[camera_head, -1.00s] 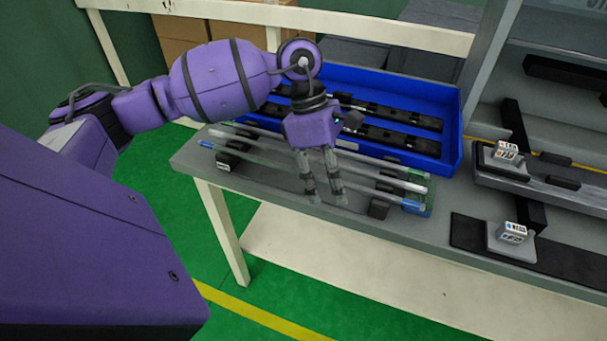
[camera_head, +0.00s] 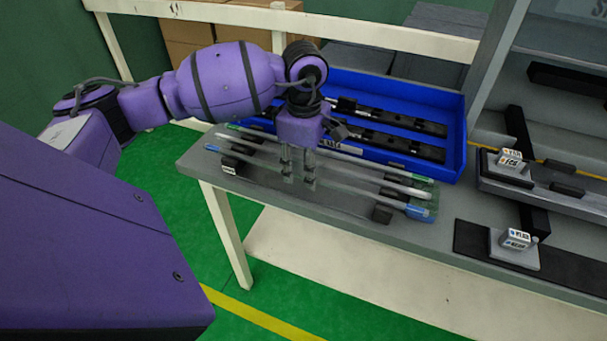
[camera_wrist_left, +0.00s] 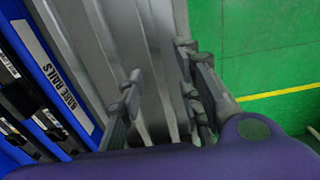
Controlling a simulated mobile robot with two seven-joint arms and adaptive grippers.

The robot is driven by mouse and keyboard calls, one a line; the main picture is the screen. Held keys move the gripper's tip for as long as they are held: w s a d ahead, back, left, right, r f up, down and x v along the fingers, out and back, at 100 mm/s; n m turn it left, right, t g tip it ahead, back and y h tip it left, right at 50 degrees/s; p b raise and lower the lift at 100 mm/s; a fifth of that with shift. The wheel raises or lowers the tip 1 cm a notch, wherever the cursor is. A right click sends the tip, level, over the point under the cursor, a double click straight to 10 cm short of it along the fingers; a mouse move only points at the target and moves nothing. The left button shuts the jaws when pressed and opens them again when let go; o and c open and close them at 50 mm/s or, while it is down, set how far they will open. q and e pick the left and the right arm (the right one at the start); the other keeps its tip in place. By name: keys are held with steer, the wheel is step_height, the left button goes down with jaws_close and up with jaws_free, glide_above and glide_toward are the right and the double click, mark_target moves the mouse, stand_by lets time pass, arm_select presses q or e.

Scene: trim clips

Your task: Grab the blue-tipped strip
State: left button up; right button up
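The blue-tipped strip (camera_head: 345,187) is a thin, clear-grey strip with blue ends, lying along the front of the bench. My left gripper (camera_head: 298,180) points down over it, left of its middle. Its two fingers stand apart, and they hide part of the strip. In the left wrist view the open fingers (camera_wrist_left: 158,75) hang above several pale parallel strips; no blue tip shows there, and I cannot tell whether the fingers touch a strip. My right gripper is not in view.
A green-tipped strip (camera_head: 365,156) and a white strip (camera_head: 388,183) lie behind, on dark supports (camera_head: 382,213). A blue bin (camera_head: 452,150) with black rails stands behind them. At right are rails with small labelled blocks (camera_head: 513,240). The bench's front edge is close.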

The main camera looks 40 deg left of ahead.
arm_select(q)
jaws_close()
steer(key=shift+r, duration=0.15)
